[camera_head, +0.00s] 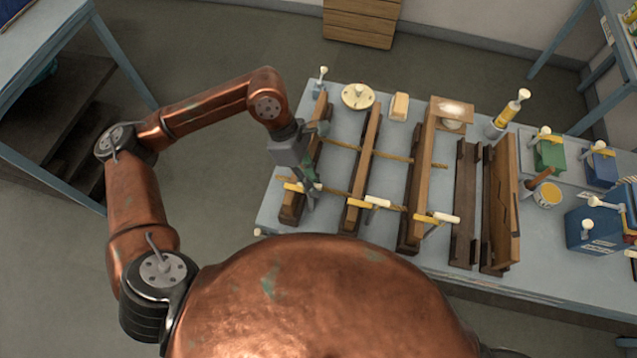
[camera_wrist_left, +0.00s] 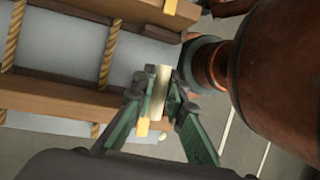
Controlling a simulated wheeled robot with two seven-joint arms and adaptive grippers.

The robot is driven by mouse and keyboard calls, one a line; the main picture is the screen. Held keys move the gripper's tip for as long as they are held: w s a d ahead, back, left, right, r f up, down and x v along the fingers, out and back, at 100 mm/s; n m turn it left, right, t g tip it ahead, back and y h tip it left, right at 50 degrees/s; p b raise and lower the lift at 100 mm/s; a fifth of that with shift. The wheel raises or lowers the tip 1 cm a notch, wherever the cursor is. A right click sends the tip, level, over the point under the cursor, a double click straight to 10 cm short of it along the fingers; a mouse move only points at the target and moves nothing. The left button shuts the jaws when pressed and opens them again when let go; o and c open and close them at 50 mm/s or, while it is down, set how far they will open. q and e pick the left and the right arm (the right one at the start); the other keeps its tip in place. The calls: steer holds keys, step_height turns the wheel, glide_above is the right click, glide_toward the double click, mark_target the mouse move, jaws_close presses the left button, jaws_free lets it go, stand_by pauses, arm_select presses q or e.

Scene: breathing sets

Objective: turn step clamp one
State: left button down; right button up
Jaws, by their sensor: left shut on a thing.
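Three wooden steps lie side by side on dark supports, each with a yellow clamp with a cream handle at its near end. My left gripper (camera_head: 309,193) is at the clamp (camera_head: 291,187) on the leftmost step (camera_head: 292,207), its green fingers pointing down. In the left wrist view my left gripper (camera_wrist_left: 160,88) is shut around the upright cream handle (camera_wrist_left: 161,78), with a yellow clamp part (camera_wrist_left: 143,127) beside it. The middle clamp (camera_head: 377,202) and right clamp (camera_head: 436,217) stand free. The fingers partly hide the left clamp. My right gripper is not in view.
Ropes (camera_head: 393,157) run across between the steps. Floor left of the table is clear.

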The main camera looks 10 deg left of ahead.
arm_select(q)
steer(key=c, duration=1.9)
jaws_free()
steer(key=shift+c, duration=0.2)
steer(key=shift+r, duration=0.1)
steer(key=v, duration=1.2)
